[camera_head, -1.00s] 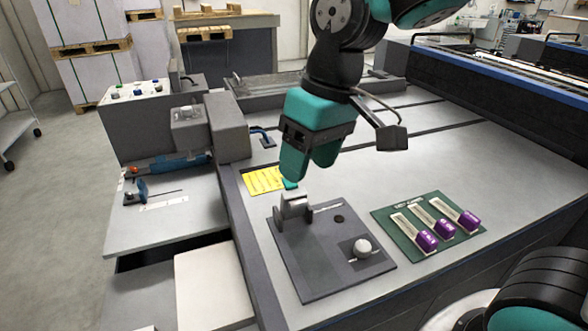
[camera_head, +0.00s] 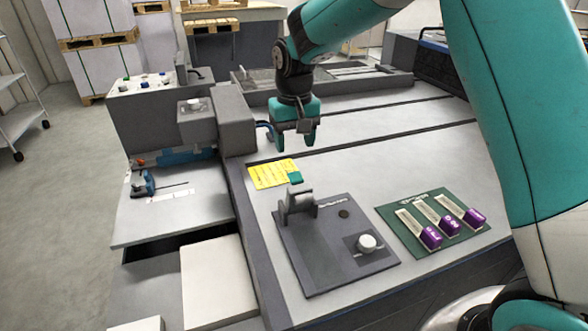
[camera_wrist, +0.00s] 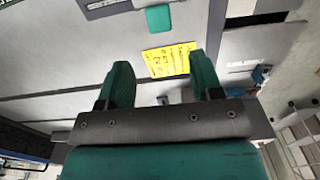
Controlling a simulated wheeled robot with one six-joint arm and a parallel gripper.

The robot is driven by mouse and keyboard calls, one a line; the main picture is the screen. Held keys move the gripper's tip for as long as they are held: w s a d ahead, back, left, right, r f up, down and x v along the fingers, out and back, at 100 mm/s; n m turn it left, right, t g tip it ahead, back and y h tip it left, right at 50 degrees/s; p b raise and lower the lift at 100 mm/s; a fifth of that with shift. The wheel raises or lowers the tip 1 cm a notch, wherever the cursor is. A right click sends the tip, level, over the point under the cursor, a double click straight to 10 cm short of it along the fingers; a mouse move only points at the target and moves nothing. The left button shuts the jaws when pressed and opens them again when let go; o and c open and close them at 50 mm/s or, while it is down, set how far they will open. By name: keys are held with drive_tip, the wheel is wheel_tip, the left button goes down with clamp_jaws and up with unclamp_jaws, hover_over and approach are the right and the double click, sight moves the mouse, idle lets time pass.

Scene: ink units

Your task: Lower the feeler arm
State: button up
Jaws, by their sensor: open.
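A grey upright bracket (camera_head: 299,205) with a green tab (camera_head: 295,178) at its top stands on a dark plate (camera_head: 315,265). I take this raised piece to be the feeler arm; no label confirms it. The green tab also shows at the top of the wrist view (camera_wrist: 158,18). My gripper (camera_head: 295,139) is open and empty, behind and above the bracket, apart from it. In the wrist view, my gripper's (camera_wrist: 161,70) fingers point towards the table, with nothing between them, and the tab is beyond the fingertips.
A yellow note (camera_head: 272,174) lies behind the bracket. A white knob (camera_head: 367,242) is on the plate's right. A green mat (camera_head: 408,242) with purple-ended strips lies to the right. The back table is mostly clear.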

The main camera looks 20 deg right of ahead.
sight(294, 173)
wheel_tip(294, 173, down, 8)
drive_tip(key=shift+f, duration=0.2)
drive_tip(key=shift+c, duration=0.2)
clamp_jaws()
